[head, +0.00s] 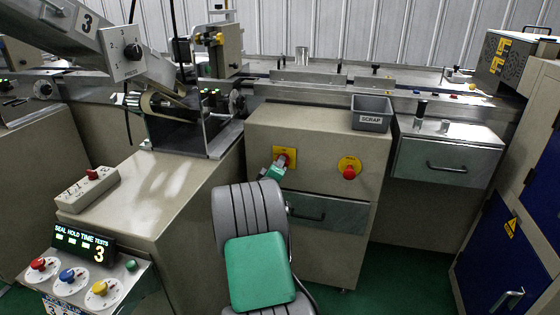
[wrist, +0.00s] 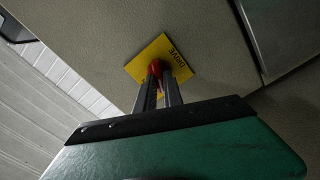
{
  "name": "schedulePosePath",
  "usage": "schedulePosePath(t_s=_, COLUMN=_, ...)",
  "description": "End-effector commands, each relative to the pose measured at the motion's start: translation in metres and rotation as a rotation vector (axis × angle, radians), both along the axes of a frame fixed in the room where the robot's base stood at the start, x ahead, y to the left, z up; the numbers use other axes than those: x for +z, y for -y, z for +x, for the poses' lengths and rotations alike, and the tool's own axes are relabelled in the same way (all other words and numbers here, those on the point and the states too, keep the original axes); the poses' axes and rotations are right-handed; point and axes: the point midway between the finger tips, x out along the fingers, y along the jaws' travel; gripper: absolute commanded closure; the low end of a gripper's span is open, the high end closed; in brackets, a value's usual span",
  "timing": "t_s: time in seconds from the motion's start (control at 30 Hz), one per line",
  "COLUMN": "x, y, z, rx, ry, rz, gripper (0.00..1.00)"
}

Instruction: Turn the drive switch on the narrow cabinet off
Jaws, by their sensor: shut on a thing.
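The drive switch (wrist: 154,68) is a red knob on a yellow plate (wrist: 178,57) marked DRIVE, seen in the wrist view. In the head view the switch (head: 284,158) sits on its yellow plate on the front of the narrow beige cabinet (head: 318,138). My gripper (wrist: 158,82) is shut on the red knob, with one finger on each side of it. In the head view my gripper (head: 276,168) reaches up to the plate and covers part of it. The knob's exact angle is hard to tell.
A second yellow plate with a red button (head: 349,173) is to the right on the same cabinet. A grey SCRAP bin (head: 372,113) stands on top. A drawer (head: 330,209) is below. A console with several coloured buttons (head: 68,275) is at lower left.

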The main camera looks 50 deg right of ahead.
Motion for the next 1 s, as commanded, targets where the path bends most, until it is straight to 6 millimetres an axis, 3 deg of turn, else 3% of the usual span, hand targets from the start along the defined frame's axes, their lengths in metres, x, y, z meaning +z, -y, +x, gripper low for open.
schedulePosePath(t_s=0.5, x=-0.0001, y=-0.0005, z=0.0011, rx=0.002, ry=-0.347, rz=-0.15, gripper=1.0)
schedulePosePath(t_s=1.0, x=-0.0023, y=-0.0005, z=0.001, rx=0.001, ry=-0.427, rz=-0.184, gripper=1.0)
